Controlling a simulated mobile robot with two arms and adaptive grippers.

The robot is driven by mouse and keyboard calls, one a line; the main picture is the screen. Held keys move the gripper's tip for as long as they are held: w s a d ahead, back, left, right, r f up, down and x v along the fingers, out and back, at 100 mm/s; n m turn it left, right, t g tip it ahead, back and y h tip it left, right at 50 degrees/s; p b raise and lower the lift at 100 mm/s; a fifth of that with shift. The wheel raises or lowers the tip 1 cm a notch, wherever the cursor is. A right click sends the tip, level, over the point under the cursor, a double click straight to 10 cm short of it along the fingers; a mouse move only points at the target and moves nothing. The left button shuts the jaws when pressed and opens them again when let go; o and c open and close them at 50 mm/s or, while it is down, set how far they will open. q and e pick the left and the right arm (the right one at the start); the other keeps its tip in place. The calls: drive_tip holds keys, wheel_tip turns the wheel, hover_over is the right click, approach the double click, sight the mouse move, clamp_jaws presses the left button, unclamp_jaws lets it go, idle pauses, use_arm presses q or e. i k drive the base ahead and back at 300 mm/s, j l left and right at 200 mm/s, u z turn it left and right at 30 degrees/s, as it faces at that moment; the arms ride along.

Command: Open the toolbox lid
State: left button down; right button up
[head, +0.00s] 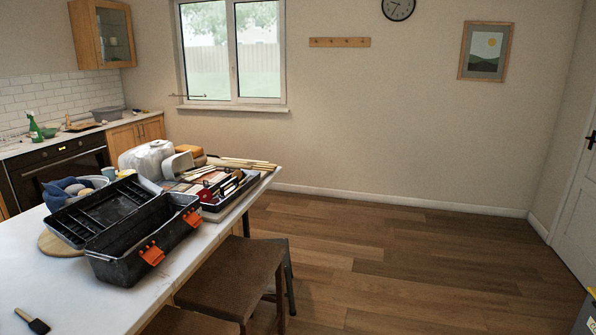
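The black toolbox (143,241) stands on the white table at the left of the head view. Its lid (100,212) is open and tilted back to the left, showing its ribbed inner side. Two orange latches, one nearer (151,254) and one farther (192,219), hang on the front side of the box. The inside of the box looks dark, and its bottom is hard to make out. Neither of my grippers is in view.
A black tray of tools (226,205) lies behind the toolbox on the white table (75,302). A round wooden board (56,245) and a bowl of sponges are left of it.

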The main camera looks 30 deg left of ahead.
sight(77, 222)
drive_tip(key=i+j+u, duration=0.2)
drive_tip(key=i, duration=0.4)
drive_tip(key=i+u, duration=0.25)
drive_tip(key=i, duration=0.35)
drive_tip(key=i+l+u, duration=0.2)
drive_tip(key=i, duration=0.4)
drive_tip(key=i+l+u, duration=0.25)
drive_tip(key=i, duration=0.4)
drive_tip(key=j, duration=0.1)
